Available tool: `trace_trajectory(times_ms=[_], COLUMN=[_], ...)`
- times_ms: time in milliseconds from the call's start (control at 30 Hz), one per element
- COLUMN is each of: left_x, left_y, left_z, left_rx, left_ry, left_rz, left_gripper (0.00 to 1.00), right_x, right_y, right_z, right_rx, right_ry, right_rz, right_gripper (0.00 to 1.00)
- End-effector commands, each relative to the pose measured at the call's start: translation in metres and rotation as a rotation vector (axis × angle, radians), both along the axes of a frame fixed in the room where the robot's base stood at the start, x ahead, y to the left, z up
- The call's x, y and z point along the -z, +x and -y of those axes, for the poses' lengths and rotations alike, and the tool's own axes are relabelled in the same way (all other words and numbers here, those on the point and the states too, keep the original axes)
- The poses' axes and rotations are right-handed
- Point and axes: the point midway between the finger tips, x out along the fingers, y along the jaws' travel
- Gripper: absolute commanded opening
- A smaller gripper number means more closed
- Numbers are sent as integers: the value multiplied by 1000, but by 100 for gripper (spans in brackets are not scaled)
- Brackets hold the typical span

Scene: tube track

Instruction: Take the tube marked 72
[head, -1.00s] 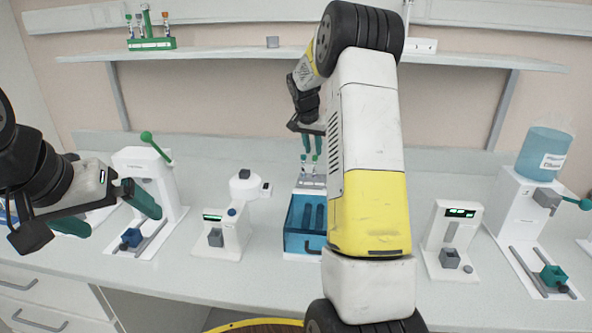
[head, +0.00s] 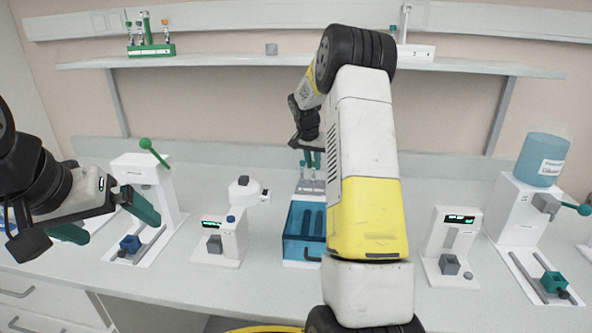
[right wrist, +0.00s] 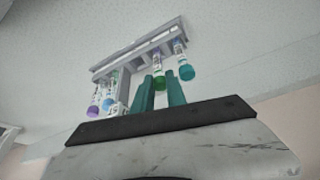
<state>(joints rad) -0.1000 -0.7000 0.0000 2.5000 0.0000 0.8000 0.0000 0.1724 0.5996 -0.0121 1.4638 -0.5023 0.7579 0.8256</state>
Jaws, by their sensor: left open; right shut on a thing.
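My right gripper (head: 312,158) is over the grey tube rack (head: 311,187) at the back middle of the bench. In the right wrist view its teal fingers (right wrist: 161,92) are shut on a green-capped tube (right wrist: 158,83) at the rack (right wrist: 125,62). A teal-capped tube (right wrist: 187,71) stands beside it. The tube markings are too small to read, so I cannot tell which is 72. My left gripper (head: 118,228) is open and empty at the left.
A blue clear-walled box (head: 302,232) stands in front of the rack. Small white devices stand left (head: 219,237) and right (head: 455,247) of it. A dispenser with a blue bottle (head: 541,157) is at far right. A shelf above holds a green rack (head: 151,50).

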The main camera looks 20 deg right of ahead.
Motion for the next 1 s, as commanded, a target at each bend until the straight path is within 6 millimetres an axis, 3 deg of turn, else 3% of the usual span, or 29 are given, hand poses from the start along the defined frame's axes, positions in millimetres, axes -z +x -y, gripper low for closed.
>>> trace_trajectory(times_ms=[267,800,1000], left_x=[0,0,0], left_y=[0,0,0], left_z=[0,0,0], left_rx=[0,0,0], left_ry=[0,0,0], left_rz=[0,0,0], left_gripper=[100,100,100], right_x=[-22,-121,-121], right_y=[1,0,-23], right_z=[0,0,-21], right_rx=[0,1,-3], right_ry=[0,-1,0], right_rz=[4,3,0], right_gripper=[0,0,0])
